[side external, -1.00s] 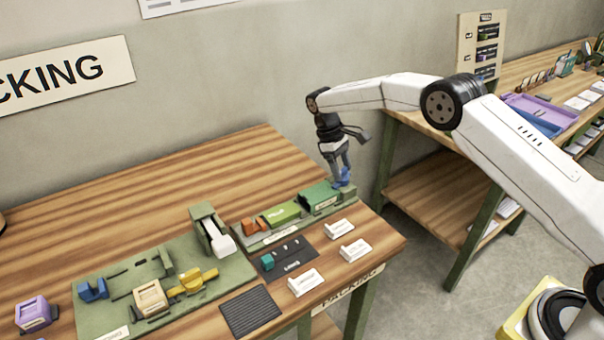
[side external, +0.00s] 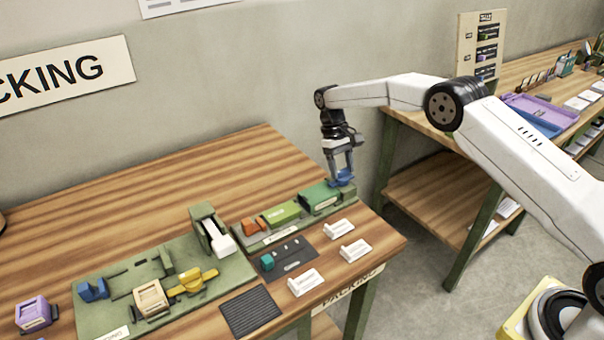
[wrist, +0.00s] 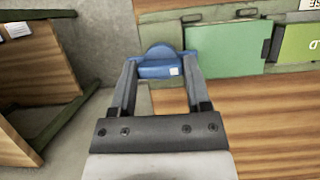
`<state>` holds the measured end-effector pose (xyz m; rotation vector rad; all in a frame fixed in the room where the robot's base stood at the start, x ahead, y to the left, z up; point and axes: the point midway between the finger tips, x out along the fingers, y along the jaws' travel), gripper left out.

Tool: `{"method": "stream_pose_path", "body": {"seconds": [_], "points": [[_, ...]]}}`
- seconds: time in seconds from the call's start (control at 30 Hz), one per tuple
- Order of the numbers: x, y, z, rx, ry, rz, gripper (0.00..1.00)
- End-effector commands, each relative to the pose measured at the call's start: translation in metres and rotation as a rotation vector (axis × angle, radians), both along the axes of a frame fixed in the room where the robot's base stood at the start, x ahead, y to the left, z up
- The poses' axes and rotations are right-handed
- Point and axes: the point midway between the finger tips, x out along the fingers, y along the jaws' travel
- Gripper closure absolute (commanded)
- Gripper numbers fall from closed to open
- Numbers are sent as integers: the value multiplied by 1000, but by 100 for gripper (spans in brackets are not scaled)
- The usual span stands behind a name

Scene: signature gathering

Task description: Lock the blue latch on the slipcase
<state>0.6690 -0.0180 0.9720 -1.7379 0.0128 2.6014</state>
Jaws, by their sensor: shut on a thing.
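The blue latch (side external: 343,179) is at the right end of the slipcase fixture, and it also shows in the wrist view (wrist: 158,63). My gripper (side external: 342,172) points down over the latch, with its fingers on either side of it; in the wrist view my gripper (wrist: 158,72) is shut on the blue piece. The dark green slipcase (side external: 320,197) lies beside the latch, on the green base board. In the wrist view the slipcase (wrist: 225,45) is just right of the latch. The latch's underside is hidden.
A light green block (side external: 281,213) and an orange block (side external: 249,226) sit left of the slipcase. White label holders (side external: 341,227) stand in front. A larger green fixture (side external: 125,310) is at left. The table's right edge is close to the latch.

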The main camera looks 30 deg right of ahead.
Motion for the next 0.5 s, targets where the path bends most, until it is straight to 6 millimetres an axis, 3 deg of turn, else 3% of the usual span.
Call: {"method": "stream_pose_path", "body": {"seconds": [0.07,0.1,0.2,0.5], "points": [[0,0,0,0,-1,-3,97],[0,0,0,0,-1,-3,29],[0,0,0,0,-1,-2,3],[0,0,0,0,0,0,3]]}}
